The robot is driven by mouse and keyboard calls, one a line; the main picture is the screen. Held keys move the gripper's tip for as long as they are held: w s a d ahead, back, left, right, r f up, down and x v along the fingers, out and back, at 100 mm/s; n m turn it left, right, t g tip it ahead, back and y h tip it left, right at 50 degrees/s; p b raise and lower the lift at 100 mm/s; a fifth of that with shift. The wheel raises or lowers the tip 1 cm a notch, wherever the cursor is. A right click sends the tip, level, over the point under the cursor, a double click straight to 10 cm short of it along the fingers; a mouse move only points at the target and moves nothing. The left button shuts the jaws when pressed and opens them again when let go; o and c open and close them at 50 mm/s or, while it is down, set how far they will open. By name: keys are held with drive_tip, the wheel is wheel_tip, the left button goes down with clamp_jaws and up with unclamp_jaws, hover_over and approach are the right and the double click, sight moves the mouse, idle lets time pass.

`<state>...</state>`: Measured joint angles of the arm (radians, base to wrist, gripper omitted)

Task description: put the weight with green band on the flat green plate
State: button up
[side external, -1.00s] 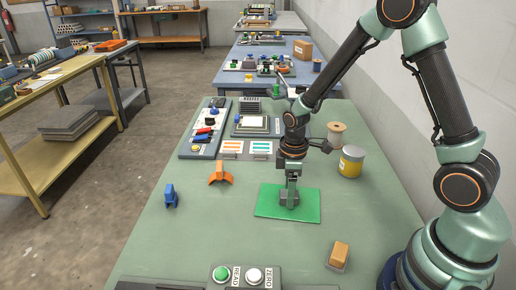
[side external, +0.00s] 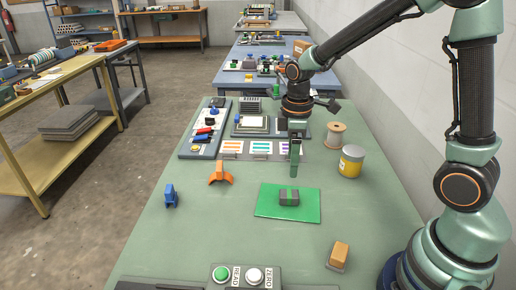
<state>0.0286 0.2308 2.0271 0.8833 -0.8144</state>
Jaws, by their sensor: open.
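The flat green plate (side external: 273,213) lies on the bench in the middle of the side view. The weight with the green band (side external: 289,197), a dark grey block, rests on the plate, right of its middle. My gripper (side external: 295,172) is above and behind the weight, pointing down, open and empty. It is apart from the weight.
An orange clip-shaped piece (side external: 220,174) and a blue one (side external: 170,196) stand to the left. A yellow can (side external: 350,162) and a spool (side external: 335,136) stand at the right. An orange-topped block (side external: 339,256) and a button panel (side external: 240,277) are in front. Striped cards (side external: 262,148) lie behind.

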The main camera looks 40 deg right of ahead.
drive_tip(key=s+a+r+m+t, duration=0.1)
drive_tip(key=s+r+m+t, duration=0.4)
drive_tip(key=s+r+m, duration=0.3)
wheel_tip(320, 180, up, 5)
drive_tip(key=shift+s+f+m+t, duration=0.15)
drive_tip(key=shift+s+m+t, duration=0.15)
drive_tip(key=shift+m, duration=0.2)
